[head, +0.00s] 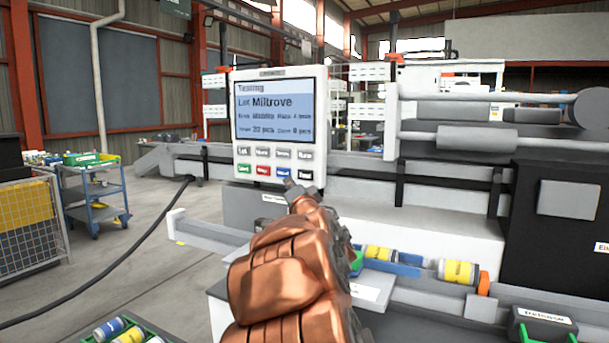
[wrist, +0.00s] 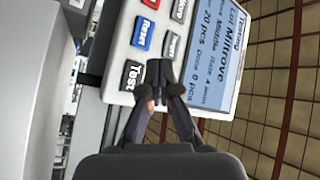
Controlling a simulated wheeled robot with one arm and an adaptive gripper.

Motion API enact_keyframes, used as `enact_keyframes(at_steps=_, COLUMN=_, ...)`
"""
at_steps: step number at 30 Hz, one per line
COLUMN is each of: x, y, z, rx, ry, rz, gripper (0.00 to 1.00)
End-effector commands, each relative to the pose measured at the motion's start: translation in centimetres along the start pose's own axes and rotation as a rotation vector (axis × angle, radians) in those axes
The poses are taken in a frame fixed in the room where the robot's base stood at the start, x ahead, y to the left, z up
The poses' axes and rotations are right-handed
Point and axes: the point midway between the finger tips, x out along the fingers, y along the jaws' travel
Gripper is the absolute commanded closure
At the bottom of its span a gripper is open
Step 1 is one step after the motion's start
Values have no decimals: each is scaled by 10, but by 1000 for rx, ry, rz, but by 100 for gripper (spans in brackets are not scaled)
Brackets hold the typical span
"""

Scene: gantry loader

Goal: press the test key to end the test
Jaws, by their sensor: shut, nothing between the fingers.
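The black test key (head: 305,174) is at the right end of the lower key row on the white control panel (head: 279,72). In the wrist view, the panel appears turned on its side and the test key (wrist: 133,74) is readable, just left of my fingertips. My gripper (wrist: 158,72) is shut and empty, its tips in front of the panel's key area. In the head view, my gripper (head: 291,184) appears just below the blue and black keys. I cannot tell whether the tips touch the panel. The screen (head: 266,109) reads "Testing" and "Lot Miltrove".
A blue reset key (head: 284,172) is beside the test key, with red and green keys further left and a grey row above. Yellow-labelled cylinders (head: 457,271) lie on the machine at right. A blue cart (head: 93,195) stands left. A cable crosses the floor.

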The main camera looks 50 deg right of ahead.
Motion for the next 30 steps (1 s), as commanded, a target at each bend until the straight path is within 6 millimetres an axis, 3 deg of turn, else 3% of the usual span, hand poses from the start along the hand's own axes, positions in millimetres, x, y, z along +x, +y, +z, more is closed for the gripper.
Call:
enact_keyframes(at_steps=13, x=34, y=21, z=-26, rx=1, ry=0, rz=-1, gripper=100)
enact_keyframes(at_steps=30, x=40, y=28, z=-30, rx=-1, ry=1, rz=-2, gripper=100)
